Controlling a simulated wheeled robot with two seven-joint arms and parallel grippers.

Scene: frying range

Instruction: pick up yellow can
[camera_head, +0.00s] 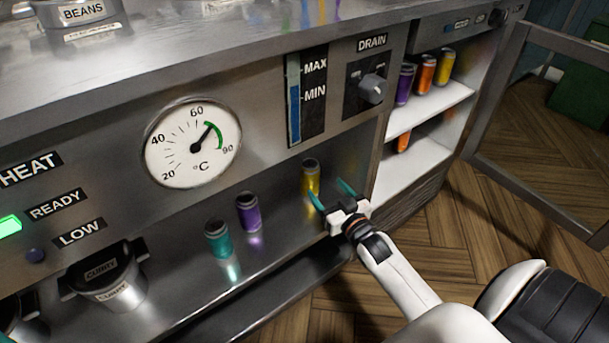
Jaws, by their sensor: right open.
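A yellow can (311,178) stands upright on the steel ledge below the control panel. Another yellow can (445,66) stands on the upper shelf of the open cabinet at the right. My right gripper (331,193) is open, with teal fingertips, just to the right of the can on the ledge. One fingertip is close to that can's lower right side; I cannot tell whether it touches. Nothing is between the fingers.
A purple can (248,212) and a teal can (218,240) stand left on the ledge, near a curry pot (112,280). The cabinet shelf (440,100) also holds purple and orange cans. Its glass door (545,130) stands open at the right. A drain knob (373,88) sticks out above.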

